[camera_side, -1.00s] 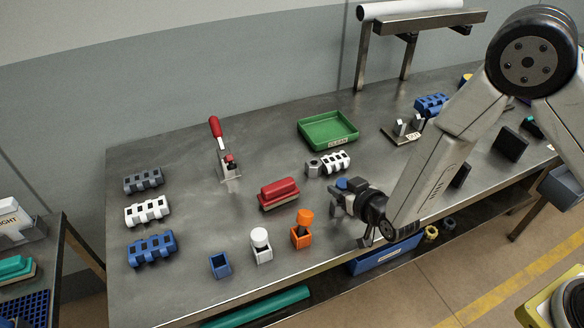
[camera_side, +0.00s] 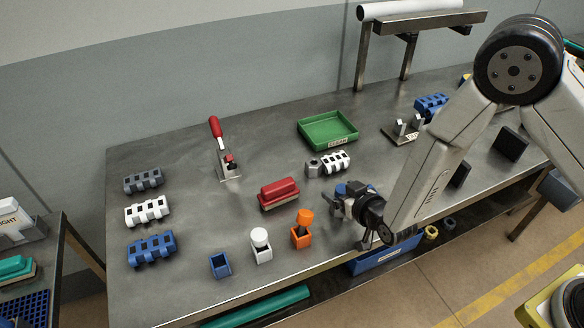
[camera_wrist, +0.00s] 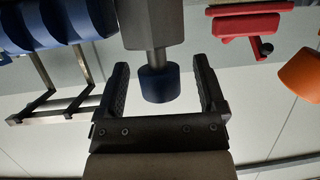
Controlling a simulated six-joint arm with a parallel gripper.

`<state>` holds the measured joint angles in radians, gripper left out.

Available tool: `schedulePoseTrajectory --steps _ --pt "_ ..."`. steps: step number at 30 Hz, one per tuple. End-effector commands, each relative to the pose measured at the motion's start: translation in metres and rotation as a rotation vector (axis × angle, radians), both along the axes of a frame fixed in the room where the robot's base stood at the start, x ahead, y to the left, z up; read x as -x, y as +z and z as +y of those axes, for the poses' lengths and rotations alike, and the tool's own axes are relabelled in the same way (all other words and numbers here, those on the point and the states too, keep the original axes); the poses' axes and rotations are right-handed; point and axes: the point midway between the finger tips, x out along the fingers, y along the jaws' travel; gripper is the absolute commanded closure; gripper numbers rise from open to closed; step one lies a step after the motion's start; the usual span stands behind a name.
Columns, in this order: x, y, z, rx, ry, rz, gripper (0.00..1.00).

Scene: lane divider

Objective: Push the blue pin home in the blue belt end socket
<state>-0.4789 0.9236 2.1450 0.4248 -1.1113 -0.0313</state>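In the wrist view the blue pin's head (camera_wrist: 160,85) sits between my fingertips. Its grey shank shows between the head and a grey block (camera_wrist: 151,22), which seems to be the end socket. Blue rounded belt segments (camera_wrist: 60,20) lie to the left of that block. My gripper (camera_wrist: 163,68) is open, with a gap on both sides of the head. In the side view my gripper (camera_side: 341,200) is low over the table's front right part, beside some blue (camera_side: 356,187). It partly hides the belt there, and the contact is hidden.
An empty blue holder (camera_side: 220,265), a white holder (camera_side: 262,254) and an orange holder (camera_side: 301,238) stand along the front. A red brush-like block (camera_side: 279,194), a white belt piece (camera_side: 337,162) and a green tray (camera_side: 328,129) lie behind.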

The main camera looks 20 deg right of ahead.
Motion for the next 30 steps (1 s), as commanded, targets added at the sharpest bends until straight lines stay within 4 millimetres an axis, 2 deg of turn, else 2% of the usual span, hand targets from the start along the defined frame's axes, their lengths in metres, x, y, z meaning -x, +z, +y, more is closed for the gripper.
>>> schedulePoseTrajectory --steps 8,14,30 --pt "0.001 0.000 0.000 0.001 0.000 0.002 0.11" --pt "0.009 0.003 0.000 0.001 0.001 0.002 0.11" --pt "0.062 0.026 -0.003 0.000 0.002 0.000 0.11"
